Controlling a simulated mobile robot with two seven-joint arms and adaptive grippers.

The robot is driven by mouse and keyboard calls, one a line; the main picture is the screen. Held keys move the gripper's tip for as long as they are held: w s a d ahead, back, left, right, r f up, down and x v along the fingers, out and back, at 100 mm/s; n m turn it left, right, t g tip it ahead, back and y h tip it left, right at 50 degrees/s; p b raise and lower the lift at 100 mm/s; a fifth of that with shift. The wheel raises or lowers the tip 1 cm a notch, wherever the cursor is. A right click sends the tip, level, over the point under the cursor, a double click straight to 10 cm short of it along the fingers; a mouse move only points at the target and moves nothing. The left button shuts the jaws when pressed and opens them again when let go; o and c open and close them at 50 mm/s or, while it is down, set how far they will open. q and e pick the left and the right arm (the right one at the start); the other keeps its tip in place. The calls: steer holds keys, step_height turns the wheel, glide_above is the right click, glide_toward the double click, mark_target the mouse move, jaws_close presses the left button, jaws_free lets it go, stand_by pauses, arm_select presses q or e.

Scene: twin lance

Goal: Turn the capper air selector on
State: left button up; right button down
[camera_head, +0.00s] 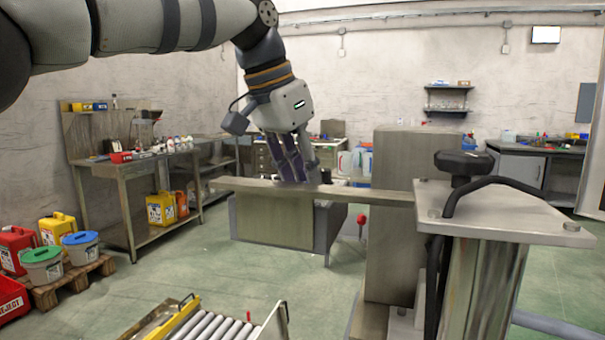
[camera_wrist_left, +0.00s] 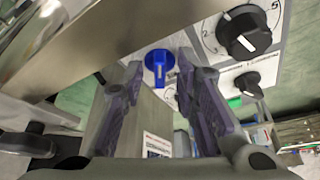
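In the left wrist view a light panel carries a blue selector knob (camera_wrist_left: 159,66), a large black knob (camera_wrist_left: 247,36) and a smaller black knob (camera_wrist_left: 249,84). Their labels are too small to read, so I cannot tell by name which is the capper air selector. My left gripper (camera_wrist_left: 157,82) is open and empty. Its purple-grey fingers point at the blue knob, which shows between and just beyond the tips, apparently not touched. In the head view my left gripper (camera_head: 292,172) reaches down behind a metal beam; the knobs are hidden there. My right gripper is not in view.
The metal beam (camera_head: 310,192) runs across just in front of the gripper to a post with a metal top plate (camera_head: 505,208). A roller conveyor (camera_head: 215,325) lies below. A workbench (camera_head: 130,167) and buckets (camera_head: 43,265) stand left. Green floor is clear between.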

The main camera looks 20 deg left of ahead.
arm_select(q)
jaws_close()
steer(key=shift+n, duration=0.4)
steer(key=n, duration=0.1)
steer(key=n+y, duration=0.1)
steer(key=n, duration=0.1)
steer(key=n+y, duration=0.1)
steer(key=shift+s+d+n+t, duration=0.1)
steer(key=shift+d+n+t, duration=0.2)
steer(key=shift+n, duration=0.1)
steer(key=n, duration=0.2)
steer(key=n+y, duration=0.1)
steer(key=n, duration=0.1)
steer(key=n+y, duration=0.1)
steer(key=n, duration=0.1)
steer(key=shift+d, duration=0.3)
steer(key=shift+n+g+y, duration=0.3)
steer(key=shift+g, duration=0.1)
steer(key=shift+o, duration=1.1)
jaws_free()
